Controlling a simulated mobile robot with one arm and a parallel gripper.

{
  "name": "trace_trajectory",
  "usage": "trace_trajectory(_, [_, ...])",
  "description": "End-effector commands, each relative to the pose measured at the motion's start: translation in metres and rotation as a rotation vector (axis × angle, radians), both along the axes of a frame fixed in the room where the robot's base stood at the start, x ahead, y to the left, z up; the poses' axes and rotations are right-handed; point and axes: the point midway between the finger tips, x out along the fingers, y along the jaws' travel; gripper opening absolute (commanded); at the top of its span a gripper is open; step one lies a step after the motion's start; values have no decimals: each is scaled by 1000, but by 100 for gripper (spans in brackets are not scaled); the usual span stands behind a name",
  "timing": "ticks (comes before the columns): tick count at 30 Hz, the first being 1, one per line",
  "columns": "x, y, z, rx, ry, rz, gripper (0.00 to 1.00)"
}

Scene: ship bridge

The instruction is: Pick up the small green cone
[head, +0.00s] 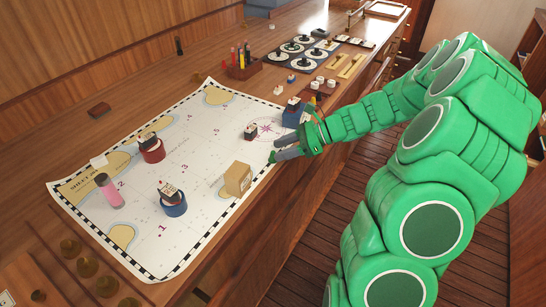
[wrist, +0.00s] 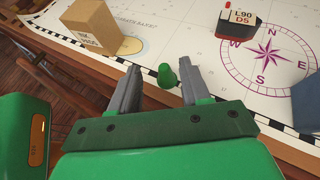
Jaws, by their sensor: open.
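The small green cone (wrist: 166,76) shows in the wrist view, standing at the checkered edge of the chart. The gap between cone and fingers is hard to judge. In the head view my gripper (head: 281,155) is at the chart's right edge, low near the counter.
The chart (head: 190,180) covers the counter. A cardboard box (head: 238,180) stands left of my gripper; it also shows in the wrist view (wrist: 100,28). A small ship (head: 250,132) and a blue block (head: 292,116) are near. The counter's front edge runs beneath my arm.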

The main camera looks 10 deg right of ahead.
Motion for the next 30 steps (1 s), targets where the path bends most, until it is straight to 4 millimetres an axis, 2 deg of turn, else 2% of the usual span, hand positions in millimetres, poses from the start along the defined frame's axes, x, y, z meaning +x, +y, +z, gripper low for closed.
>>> trace_trajectory(5, [2, 9, -5, 2, 1, 0, 47])
trace_trajectory(15, [12, 43, -24, 3, 1, 0, 47])
trace_trajectory(23, [13, 46, -26, 2, 0, 0, 47])
trace_trajectory(30, [13, 45, -26, 1, 0, -1, 12])
